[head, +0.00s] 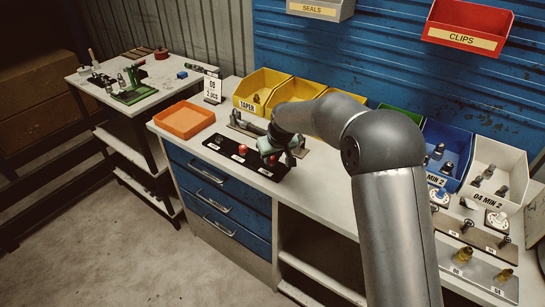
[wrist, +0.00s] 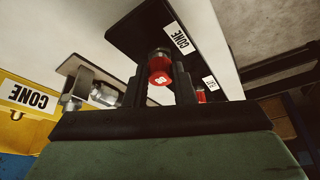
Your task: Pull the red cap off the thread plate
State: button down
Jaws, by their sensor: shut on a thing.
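The thread plate (head: 262,173) is a long black strip with white labels, lying on the bench near its front edge. My gripper (head: 271,153) is low over its right part. In the wrist view my gripper (wrist: 160,76) has its two dark fingers on either side of a red cap (wrist: 160,71) and is shut on it. A grey metal fitting (wrist: 158,54) shows directly behind this cap, by a CONE label. I cannot tell whether the cap is still seated on it. A second red cap (head: 243,149) stands on the plate, left of my gripper.
An orange tray (head: 185,119) sits at the bench's left end, with free bench top around it. A yellow TAPER bin (head: 262,88) and further bins line the back. A metal fixture (wrist: 92,93) shows left of my fingers in the wrist view.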

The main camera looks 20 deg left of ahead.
aim_at(273, 159)
jog(key=shift+r, duration=0.35)
jog(key=shift+r+p, duration=1.95)
jog(key=shift+r, duration=1.85)
jog(key=shift+d, duration=0.1)
